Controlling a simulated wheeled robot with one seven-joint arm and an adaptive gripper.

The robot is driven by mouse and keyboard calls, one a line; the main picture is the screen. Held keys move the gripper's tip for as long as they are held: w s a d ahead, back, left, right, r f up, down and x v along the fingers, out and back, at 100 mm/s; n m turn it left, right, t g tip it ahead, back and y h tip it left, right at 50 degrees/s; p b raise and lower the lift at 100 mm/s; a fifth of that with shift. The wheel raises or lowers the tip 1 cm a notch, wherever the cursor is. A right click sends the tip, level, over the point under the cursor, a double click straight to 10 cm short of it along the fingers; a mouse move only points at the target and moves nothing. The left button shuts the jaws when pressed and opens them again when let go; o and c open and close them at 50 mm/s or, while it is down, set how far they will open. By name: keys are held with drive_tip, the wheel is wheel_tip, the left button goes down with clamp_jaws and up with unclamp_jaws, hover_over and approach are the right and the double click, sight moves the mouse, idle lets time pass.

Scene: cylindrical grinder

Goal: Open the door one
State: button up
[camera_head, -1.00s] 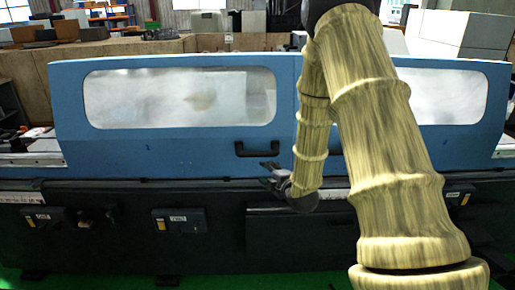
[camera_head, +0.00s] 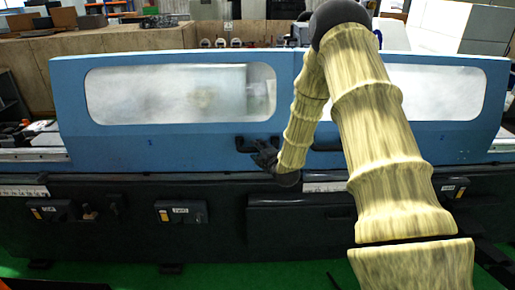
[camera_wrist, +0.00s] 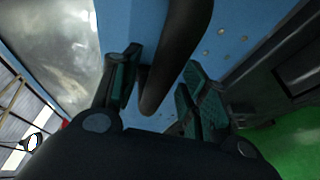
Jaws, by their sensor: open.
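The blue left door (camera_head: 180,141) of the grinder has a wide cloudy window and appears shut against the right door. Its black handle (camera_head: 243,146) is at the lower right of the door, partly hidden behind my gripper (camera_head: 264,154). In the wrist view, my gripper (camera_wrist: 163,62) is open, with one green-padded finger on each side of the black handle bar (camera_wrist: 180,55). The bar passes between the fingers. I cannot tell whether either finger touches it.
The blue right door (camera_head: 470,138) is partly hidden by my arm, with its own dark handle (camera_head: 328,146) showing between the links. The dark machine base (camera_head: 130,235) runs below the doors. Green floor (camera_head: 210,275) shows in front.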

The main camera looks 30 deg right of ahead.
drive_tip(key=shift+w+f, duration=0.1)
drive_tip(key=shift+w, duration=0.2)
drive_tip(key=shift+c, duration=0.2)
clamp_jaws()
